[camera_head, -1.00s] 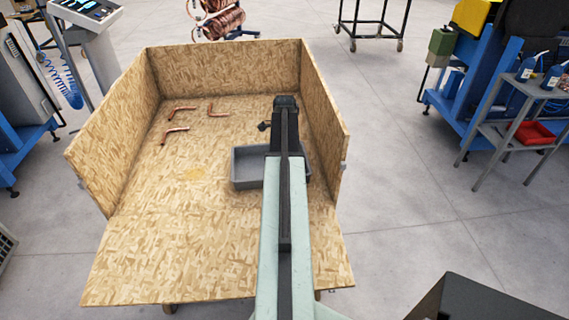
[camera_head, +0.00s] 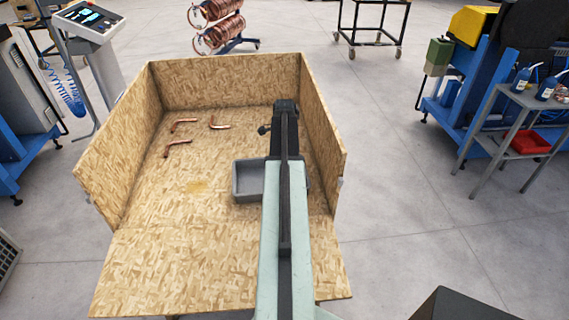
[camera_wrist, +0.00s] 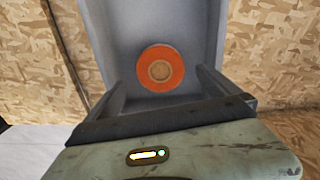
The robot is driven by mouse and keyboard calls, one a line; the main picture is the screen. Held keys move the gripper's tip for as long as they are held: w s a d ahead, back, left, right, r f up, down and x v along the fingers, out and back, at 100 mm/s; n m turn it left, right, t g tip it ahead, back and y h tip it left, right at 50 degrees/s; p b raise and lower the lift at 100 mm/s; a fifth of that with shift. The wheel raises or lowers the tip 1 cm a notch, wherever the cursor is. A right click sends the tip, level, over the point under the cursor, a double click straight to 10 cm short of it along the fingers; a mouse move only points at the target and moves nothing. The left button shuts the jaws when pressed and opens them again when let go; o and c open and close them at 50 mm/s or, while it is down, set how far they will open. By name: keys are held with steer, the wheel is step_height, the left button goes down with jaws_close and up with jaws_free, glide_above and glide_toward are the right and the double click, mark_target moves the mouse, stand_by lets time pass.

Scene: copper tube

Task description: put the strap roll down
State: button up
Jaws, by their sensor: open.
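The strap roll is an orange ring with a tan core (camera_wrist: 161,70). In the wrist view it lies flat inside the grey tray (camera_wrist: 222,30), apparently on its floor. My gripper (camera_wrist: 160,80) is open, with one dark finger on each side of the roll and visible gaps between. In the head view the roll does not show; my arm covers the right part of the grey tray (camera_head: 240,185). The dark end of my arm reaches past the tray toward the back of the crate, and its fingers cannot be made out there.
The tray stands in a chipboard crate (camera_head: 215,85) with walls at left, back and right and an open front. Several bent copper tubes (camera_head: 180,143) lie at its back left. The crate floor left of the tray is clear. A grey trolley (camera_head: 500,140) stands right.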

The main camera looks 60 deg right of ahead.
step_height(320, 180, up, 7)
steer(key=p, duration=0.5)
steer(key=w+a+n, duration=0.6)
steer(key=w+a, duration=0.3)
steer(key=a, duration=0.5)
steer(key=w+a+n, duration=0.6)
steer(key=w+a, duration=0.3)
steer(key=a, duration=0.5)
steer(key=a+n, duration=1.5)
steer(key=a, duration=1.7)
steer(key=shift+w, duration=0.2)
